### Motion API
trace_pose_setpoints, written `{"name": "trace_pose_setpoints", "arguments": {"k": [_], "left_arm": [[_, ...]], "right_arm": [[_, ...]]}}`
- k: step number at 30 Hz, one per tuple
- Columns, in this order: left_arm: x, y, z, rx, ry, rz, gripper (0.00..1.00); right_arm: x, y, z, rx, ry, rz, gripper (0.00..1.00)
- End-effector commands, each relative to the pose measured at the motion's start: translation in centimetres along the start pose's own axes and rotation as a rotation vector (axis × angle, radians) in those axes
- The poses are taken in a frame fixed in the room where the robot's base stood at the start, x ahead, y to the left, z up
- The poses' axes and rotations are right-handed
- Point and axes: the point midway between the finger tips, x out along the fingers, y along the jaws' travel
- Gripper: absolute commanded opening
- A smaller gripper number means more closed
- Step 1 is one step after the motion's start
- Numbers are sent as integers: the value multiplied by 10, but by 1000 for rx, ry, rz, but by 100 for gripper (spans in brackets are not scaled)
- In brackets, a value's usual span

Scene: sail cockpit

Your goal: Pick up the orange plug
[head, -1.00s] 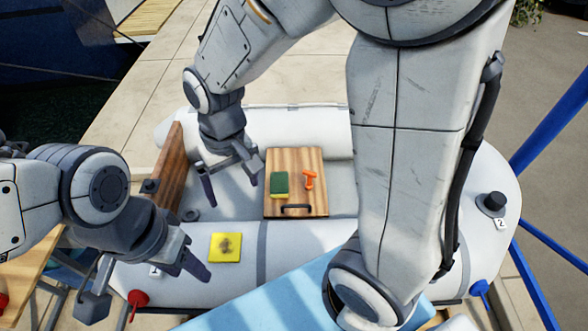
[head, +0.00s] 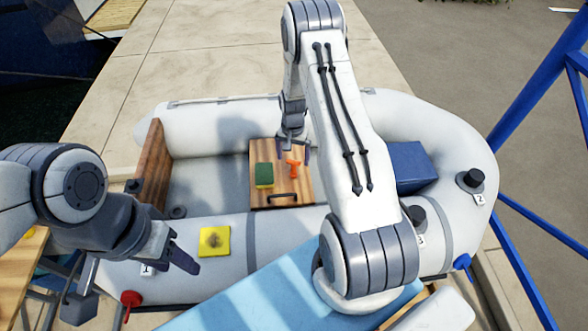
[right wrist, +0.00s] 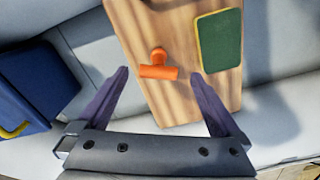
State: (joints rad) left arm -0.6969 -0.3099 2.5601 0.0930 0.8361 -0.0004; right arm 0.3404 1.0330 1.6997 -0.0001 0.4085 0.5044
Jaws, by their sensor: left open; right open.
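The orange plug (head: 293,168) lies on the wooden board (head: 259,196) inside the inflatable boat. In the right wrist view the T-shaped plug (right wrist: 158,66) sits on the board (right wrist: 170,105), ahead of and between the two fingers. My right gripper (head: 293,150) is open and empty, over the far part of the board close to the plug. Its spread fingers also show in the right wrist view (right wrist: 160,85). My left gripper (head: 183,258) is open and empty at the boat's near left side, away from the board.
A green and yellow sponge (head: 264,175) lies left of the plug. A black handle (head: 283,198) is at the board's near edge. A blue box (head: 410,167) stands right of the board. A yellow patch (head: 215,241) lies on the near tube; a light blue surface (head: 255,305) is in front.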

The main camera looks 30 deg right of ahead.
Motion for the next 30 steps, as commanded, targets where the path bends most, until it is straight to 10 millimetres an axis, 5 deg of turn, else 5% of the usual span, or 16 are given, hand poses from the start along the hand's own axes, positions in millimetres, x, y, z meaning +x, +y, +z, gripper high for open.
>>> {"name": "trace_pose_setpoints", "arguments": {"k": [12, 21, 22, 27, 30], "left_arm": [[-13, 1, -1, 0, 0, 0, 50], [-13, 1, -1, 0, 0, 0, 50], [-13, 1, -1, 0, 0, 0, 50], [-13, 1, -1, 0, 0, 0, 50], [-13, 1, -1, 0, 0, 0, 50]], "right_arm": [[48, 3, 1, -2, -2, 1, 100], [56, 2, 1, -2, 0, 0, 100], [56, 2, 1, -2, 0, 0, 96], [55, 3, 1, -2, 0, 0, 31], [55, 3, 0, -2, 0, 0, 26]]}}
